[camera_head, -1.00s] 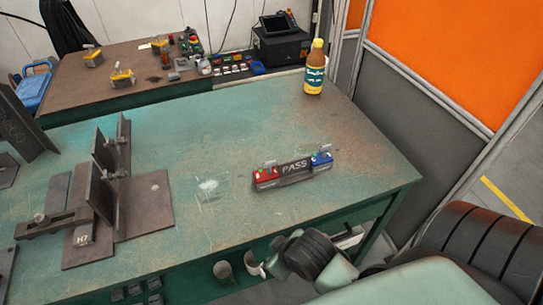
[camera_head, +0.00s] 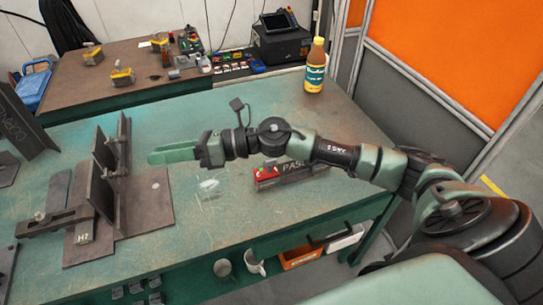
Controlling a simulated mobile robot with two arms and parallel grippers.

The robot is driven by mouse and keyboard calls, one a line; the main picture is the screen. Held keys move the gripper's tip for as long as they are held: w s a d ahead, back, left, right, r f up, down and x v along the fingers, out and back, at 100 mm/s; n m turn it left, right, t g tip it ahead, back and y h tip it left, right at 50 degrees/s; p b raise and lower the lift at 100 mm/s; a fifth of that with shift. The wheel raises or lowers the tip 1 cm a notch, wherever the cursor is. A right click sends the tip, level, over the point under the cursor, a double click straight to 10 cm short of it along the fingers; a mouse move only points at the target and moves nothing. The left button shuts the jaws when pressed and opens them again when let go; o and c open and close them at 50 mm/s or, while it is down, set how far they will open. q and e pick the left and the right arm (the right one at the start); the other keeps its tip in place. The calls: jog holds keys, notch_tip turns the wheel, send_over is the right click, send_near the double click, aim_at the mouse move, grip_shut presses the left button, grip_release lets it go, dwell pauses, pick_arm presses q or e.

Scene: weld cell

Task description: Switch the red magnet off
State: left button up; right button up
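The red magnet (camera_head: 267,171) sits at the left end of a dark plate marked PASS (camera_head: 289,171) on the green worktable. My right forearm passes in front of it and hides its upper part and the plate's right end. The blue magnet seen earlier at the right end is hidden behind my arm. My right gripper (camera_head: 158,155) is above the table, well left of the red magnet, with its fingers pointing left. Nothing shows between the fingers, and their gap cannot be judged. My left gripper is not in view.
A steel fixture with upright plates (camera_head: 107,170) stands left of my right gripper. A bottle (camera_head: 314,68) stands at the table's back right corner. A second bench (camera_head: 135,85) with clamps and tools is behind. An orange bin (camera_head: 300,257) is on the shelf below.

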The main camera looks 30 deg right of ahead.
jog(key=d+f+n+g+h, duration=0.4)
jog(key=d+f+n+h, duration=0.15)
jog(key=d, duration=0.45)
jog(key=n+g+h, duration=0.2)
jog(key=n+h, duration=0.1)
jog(key=h, duration=0.3)
send_near(270, 161)
jog(key=f, duration=0.1)
jog(key=shift+g, duration=0.3)
jog(key=x, duration=0.2)
jog(key=p+x, duration=0.1)
jog(key=x, duration=0.4)
jog(key=shift+w+a+f+p, duration=0.15)
jog(key=shift+w+f+p, duration=0.05)
jog(key=shift+w+p, duration=0.2)
jog(key=shift+y, duration=0.25)
grip_shut()
